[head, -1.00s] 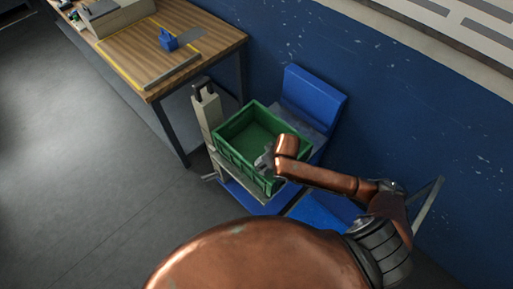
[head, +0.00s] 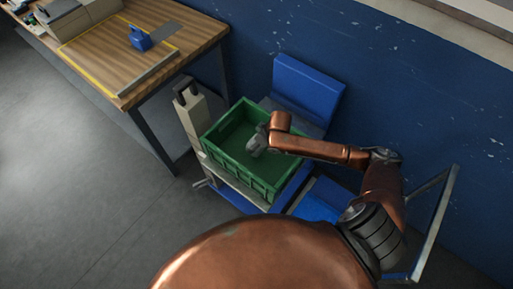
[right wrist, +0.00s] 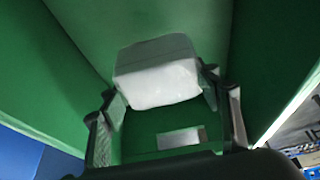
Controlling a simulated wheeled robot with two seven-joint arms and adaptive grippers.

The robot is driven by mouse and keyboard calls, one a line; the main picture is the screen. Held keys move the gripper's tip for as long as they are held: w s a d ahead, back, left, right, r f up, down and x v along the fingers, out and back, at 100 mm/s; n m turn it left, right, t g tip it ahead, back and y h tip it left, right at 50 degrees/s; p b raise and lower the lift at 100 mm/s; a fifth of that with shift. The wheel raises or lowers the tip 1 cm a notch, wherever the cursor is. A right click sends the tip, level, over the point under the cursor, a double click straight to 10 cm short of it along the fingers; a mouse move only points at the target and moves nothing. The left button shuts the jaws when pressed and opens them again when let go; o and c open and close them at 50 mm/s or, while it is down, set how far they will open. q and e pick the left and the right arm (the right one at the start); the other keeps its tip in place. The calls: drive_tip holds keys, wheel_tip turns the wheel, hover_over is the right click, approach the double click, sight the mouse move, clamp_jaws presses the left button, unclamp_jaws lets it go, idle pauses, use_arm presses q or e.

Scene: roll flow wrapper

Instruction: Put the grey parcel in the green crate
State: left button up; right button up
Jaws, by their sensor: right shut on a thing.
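The green crate (head: 222,158) stands open on a cart shelf in the head view. My right arm reaches in from the right, and its gripper (head: 257,146) is over the inside of the crate. In the right wrist view, the pale grey parcel (right wrist: 158,76) sits between the two fingers of my right gripper (right wrist: 160,90), which is shut on it. Green crate walls (right wrist: 275,65) surround it there. I cannot tell whether the parcel touches the crate floor. The parcel cannot be made out in the head view. My left gripper is not in view.
A wooden workbench (head: 185,40) with a blue tool (head: 139,38) stands at the upper left. A blue box (head: 307,90) is behind the crate, against the blue wall (head: 400,95). A grey post (head: 190,105) rises at the crate's left. Grey floor lies open at left.

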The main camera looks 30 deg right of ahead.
wheel_tip(320, 180, down, 3)
drive_tip(key=shift+s+f+b, duration=0.1)
drive_tip(key=shift+f+b, duration=0.05)
drive_tip(key=shift+b, duration=0.2)
drive_tip(key=shift+f, duration=0.2)
drive_tip(key=shift+r, duration=0.1)
drive_tip(key=shift+f, duration=0.4)
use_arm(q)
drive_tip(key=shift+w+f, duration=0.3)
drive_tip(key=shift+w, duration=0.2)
use_arm(e)
drive_tip(key=shift+f, duration=0.2)
drive_tip(key=o, duration=0.9)
drive_tip(key=shift+c, duration=0.2)
drive_tip(key=o, duration=0.5)
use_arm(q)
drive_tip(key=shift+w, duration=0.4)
